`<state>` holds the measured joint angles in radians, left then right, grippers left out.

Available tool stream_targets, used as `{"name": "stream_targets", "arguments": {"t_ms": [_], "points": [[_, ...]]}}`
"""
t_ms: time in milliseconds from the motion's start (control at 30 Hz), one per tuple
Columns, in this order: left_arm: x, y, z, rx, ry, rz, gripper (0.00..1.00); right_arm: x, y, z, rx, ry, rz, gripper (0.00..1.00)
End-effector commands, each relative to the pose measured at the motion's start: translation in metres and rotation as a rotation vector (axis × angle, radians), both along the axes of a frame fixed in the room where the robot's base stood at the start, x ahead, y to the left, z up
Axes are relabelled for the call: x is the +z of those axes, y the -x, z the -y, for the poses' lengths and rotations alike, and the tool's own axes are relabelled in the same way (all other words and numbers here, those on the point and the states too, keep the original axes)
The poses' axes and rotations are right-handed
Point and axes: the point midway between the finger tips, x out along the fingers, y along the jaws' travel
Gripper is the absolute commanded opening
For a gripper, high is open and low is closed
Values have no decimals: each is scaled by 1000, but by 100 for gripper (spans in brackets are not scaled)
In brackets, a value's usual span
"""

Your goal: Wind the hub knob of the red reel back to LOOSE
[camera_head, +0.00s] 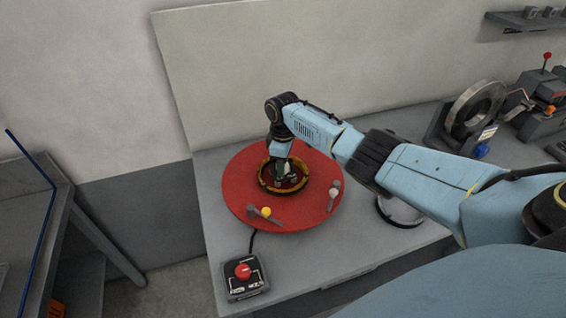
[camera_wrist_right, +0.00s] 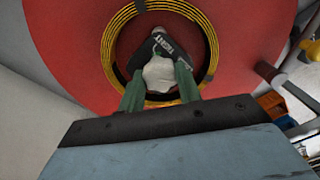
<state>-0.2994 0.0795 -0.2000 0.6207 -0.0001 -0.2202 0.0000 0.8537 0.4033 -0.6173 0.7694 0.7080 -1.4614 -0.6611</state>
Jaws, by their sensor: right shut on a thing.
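The red reel (camera_head: 238,192) lies flat on the grey bench, with a yellow-and-black coil ring (camera_head: 263,184) around its hub. In the right wrist view the red disc (camera_wrist_right: 70,50) and the ring (camera_wrist_right: 110,48) fill the top. My right gripper (camera_head: 284,176) reaches down into the ring from above. In the wrist view its green fingers (camera_wrist_right: 158,82) are shut on the pale hub knob (camera_wrist_right: 158,70), one on each side. A dark plate behind the knob reads TIGHT (camera_wrist_right: 165,43). Any LOOSE mark is not visible. My left gripper is not in view.
A yellow-knobbed lever (camera_head: 266,212) and a grey-knobbed lever (camera_head: 334,190) sit on the disc. A red-button box (camera_head: 243,274) stands at the bench's front left. A metal ring on a stand (camera_head: 474,106) and other equipment (camera_head: 546,90) are at right.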

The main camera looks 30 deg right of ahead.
Motion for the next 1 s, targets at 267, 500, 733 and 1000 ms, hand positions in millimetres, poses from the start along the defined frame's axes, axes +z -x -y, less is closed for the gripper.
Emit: {"name": "stream_targets", "arguments": {"t_ms": [267, 500, 733, 1000], "points": [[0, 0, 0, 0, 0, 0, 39, 2, -2, 0, 15, -1, 6, 11], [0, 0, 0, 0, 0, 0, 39, 2, -2, 0, 15, -1, 6, 39], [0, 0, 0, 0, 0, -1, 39, 1, -1, 0, 13, -1, 4, 56], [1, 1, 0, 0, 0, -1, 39, 6, -1, 0, 13, -1, 3, 56]]}}
